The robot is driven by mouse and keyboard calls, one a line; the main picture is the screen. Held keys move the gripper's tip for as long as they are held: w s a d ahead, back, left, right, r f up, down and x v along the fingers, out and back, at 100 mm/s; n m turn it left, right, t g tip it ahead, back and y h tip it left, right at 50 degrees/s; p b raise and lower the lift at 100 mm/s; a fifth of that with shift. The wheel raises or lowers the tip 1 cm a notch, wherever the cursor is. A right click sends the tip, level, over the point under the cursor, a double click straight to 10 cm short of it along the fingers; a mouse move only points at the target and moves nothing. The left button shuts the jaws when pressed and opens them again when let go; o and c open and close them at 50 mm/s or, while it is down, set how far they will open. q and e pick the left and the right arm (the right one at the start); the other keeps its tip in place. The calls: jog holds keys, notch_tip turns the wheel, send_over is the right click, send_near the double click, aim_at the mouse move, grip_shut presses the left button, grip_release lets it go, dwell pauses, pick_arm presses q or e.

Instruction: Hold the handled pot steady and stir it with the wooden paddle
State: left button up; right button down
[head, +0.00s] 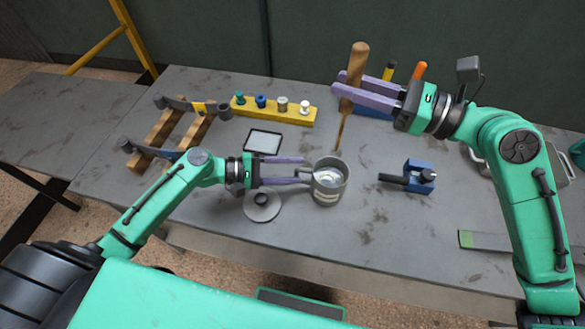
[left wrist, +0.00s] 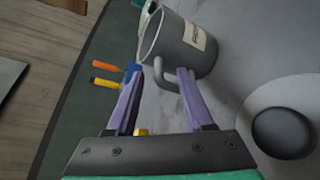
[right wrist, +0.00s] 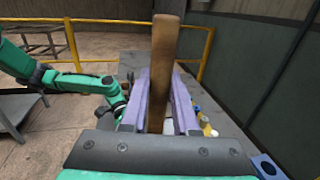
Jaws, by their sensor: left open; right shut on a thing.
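The grey handled pot (head: 330,185) stands upright on the table, with something pale and shiny inside. My left gripper (head: 303,171) is open at the pot's left side. In the left wrist view the pot (left wrist: 190,50) shows its label, and its handle reaches between the open fingers of my left gripper (left wrist: 157,85), without clear grip. My right gripper (head: 339,83) is shut on the wooden paddle (head: 358,60), held upright above the table behind the pot. The paddle's thick handle (right wrist: 163,60) stands between the fingers in the right wrist view. Its thin lower end is outside the pot.
A round lid (head: 262,212) with a dark knob lies left of the pot. A blue clamp-like tool (head: 420,172) lies to the right. A yellow rack (head: 290,117) with several knobs, a wooden frame (head: 160,140) and a small white-topped tray (head: 264,141) are farther left.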

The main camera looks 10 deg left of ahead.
pick_arm(q)
jog(key=shift+w+d+f, duration=0.1)
jog(key=shift+w+d, duration=0.05)
jog(key=shift+d, duration=0.15)
grip_shut()
dwell(1.2)
pick_arm(e)
notch_tip(320, 180, down, 18)
dwell(1.2)
